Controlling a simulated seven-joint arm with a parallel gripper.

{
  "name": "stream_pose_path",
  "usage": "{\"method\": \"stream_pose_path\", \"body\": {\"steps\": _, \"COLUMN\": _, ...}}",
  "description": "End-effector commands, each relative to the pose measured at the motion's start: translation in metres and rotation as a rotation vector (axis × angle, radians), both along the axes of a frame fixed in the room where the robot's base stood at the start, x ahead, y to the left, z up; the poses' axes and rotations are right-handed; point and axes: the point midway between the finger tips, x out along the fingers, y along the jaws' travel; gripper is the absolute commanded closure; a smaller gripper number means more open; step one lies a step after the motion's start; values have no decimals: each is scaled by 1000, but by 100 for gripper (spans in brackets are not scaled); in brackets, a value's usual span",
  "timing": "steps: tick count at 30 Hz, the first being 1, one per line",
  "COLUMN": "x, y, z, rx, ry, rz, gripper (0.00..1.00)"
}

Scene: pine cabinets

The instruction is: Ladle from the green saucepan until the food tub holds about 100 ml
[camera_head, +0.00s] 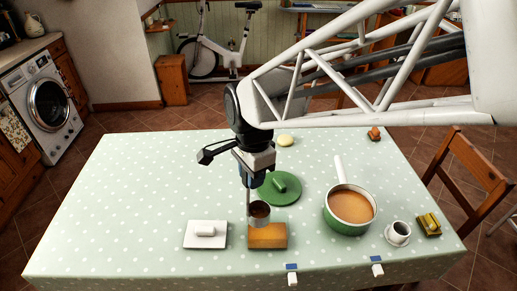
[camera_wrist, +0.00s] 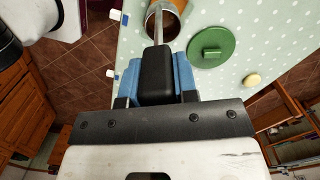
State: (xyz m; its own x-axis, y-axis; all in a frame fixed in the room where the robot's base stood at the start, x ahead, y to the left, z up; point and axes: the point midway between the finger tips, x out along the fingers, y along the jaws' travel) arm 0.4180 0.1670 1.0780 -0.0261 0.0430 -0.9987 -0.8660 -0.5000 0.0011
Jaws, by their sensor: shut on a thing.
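My gripper (camera_head: 250,178) is shut on the upright handle of a metal ladle (camera_head: 260,222). I cannot tell whether the bowl touches the tub.
A white cup (camera_head: 399,230) on a saucer and a yellow sponge-like item (camera_head: 429,224) stand at the right. The table's left side is clear.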

Motion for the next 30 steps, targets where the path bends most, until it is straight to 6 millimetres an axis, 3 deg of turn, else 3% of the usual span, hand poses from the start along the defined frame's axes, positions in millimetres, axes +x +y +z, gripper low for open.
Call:
{"method": "stream_pose_path", "body": {"steps": 14, "x": 5, "y": -8, "z": 0, "rx": -1, "ry": 0, "rz": 38, "gripper": 100}}
{"method": "stream_pose_path", "body": {"steps": 20, "x": 16, "y": -25, "z": 0, "rx": -7, "ry": 4, "rz": 125, "gripper": 100}}
{"method": "stream_pose_path", "body": {"steps": 30, "x": 40, "y": -74, "z": -1, "rx": -21, "ry": 6, "rz": 363, "gripper": 100}}
